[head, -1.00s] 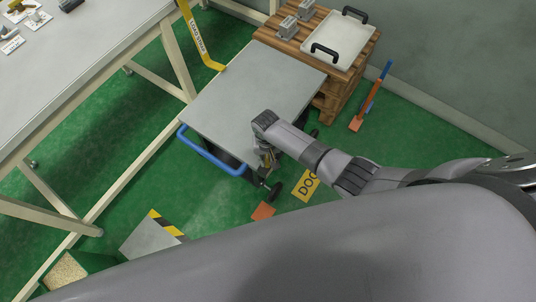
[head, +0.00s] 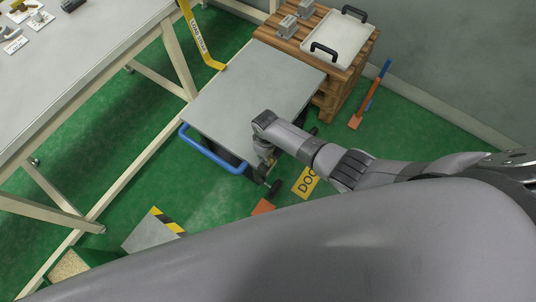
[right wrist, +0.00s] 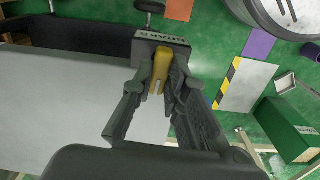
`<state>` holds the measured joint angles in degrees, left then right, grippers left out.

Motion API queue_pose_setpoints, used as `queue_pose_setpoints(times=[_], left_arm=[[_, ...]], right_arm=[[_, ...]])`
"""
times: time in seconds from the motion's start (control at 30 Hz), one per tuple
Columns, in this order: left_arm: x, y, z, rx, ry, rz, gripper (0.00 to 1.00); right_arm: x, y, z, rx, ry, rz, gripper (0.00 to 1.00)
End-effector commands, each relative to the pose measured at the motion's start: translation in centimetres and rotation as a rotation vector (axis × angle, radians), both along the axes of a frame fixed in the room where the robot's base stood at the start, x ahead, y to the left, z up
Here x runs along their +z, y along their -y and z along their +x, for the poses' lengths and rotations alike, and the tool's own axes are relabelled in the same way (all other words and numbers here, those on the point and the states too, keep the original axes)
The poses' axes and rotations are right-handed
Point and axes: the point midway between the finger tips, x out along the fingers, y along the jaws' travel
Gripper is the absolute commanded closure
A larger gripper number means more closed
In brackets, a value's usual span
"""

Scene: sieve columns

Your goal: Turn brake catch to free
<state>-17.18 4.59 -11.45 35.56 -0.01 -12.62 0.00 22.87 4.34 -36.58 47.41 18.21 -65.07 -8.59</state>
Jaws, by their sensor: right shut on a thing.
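The brake catch is a yellow lever (right wrist: 160,64) on a dark bracket marked BRAKE (right wrist: 165,41) in the right wrist view. My right gripper (right wrist: 161,82) is shut on the lever, with one finger on each side of it. In the head view the right gripper (head: 265,160) reaches down beside the near right corner of the grey-topped cart (head: 250,85), and the catch itself is hidden there. The cart has a blue push handle (head: 212,155) and a black caster (head: 274,189) near the gripper. My left gripper is not in view.
A wooden pallet stack (head: 335,88) with a white tray (head: 336,36) stands behind the cart. A workbench (head: 85,65) is at the left. A yellow floor sign (head: 306,182) and a striped grey plate (head: 150,233) lie on the green floor (head: 115,125).

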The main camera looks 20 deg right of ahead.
Motion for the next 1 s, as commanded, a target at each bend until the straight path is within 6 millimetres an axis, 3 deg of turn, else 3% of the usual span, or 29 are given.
queue_pose_setpoints(times=[0.73, 0.77, 1.0], left_arm=[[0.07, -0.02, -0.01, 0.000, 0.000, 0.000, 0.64], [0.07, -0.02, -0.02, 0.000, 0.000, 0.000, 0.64], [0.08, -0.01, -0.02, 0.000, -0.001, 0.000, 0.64]], right_arm=[[-0.25, 0.28, -0.35, 0.088, -0.008, -0.006, 1.00], [-0.25, 0.29, -0.36, 0.088, -0.008, -0.006, 0.85], [-0.13, 0.14, -0.18, 0.086, -0.004, -0.003, 0.69]])
